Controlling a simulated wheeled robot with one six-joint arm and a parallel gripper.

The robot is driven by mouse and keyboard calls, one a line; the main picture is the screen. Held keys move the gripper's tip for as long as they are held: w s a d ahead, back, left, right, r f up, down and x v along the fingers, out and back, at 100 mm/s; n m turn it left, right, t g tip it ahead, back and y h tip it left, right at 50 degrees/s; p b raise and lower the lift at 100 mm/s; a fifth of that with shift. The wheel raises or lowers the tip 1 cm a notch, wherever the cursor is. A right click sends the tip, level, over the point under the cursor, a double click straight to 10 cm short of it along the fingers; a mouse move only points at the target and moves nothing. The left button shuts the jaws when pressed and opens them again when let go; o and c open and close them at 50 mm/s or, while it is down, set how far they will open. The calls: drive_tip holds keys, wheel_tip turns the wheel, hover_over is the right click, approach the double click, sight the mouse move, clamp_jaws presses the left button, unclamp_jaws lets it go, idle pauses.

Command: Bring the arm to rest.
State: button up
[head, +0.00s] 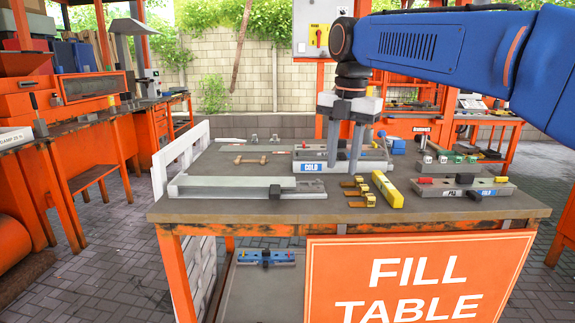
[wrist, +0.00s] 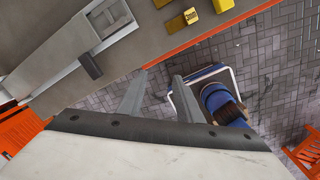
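My blue arm reaches in from the right edge of the head view and bends down at its wrist. My gripper (head: 344,162) points down over the fill table (head: 240,215), in front of the grey block labelled COLD (head: 311,167). Its two grey fingers are apart, with nothing held between them. The wrist view also shows the open gripper (wrist: 160,76), with table edge and paved floor past the fingertips. I cannot tell how high the fingertips are above the tabletop.
A long grey mould (head: 245,186) lies at the table's left. A yellow block (head: 387,189) and small brass pieces (head: 357,192) lie near its front. Another COLD-labelled block (head: 462,187) is at right. Orange machines stand behind.

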drive_tip(key=s+d+f+m+t, duration=0.2)
drive_tip(key=s+d+f+m, duration=0.6)
drive_tip(key=s+f+m, duration=0.4)
drive_tip(key=s+d+f+m+t, duration=0.1)
drive_tip(key=s+d+f+m, duration=0.7)
drive_tip(key=s+f+m, duration=0.5)
drive_tip(key=f+m, duration=0.1)
drive_tip(key=m, duration=0.2)
drive_tip(key=shift+s+d+m+t, duration=0.15)
drive_tip(key=shift+s+m+t, duration=0.05)
drive_tip(key=shift+m+t, duration=0.2)
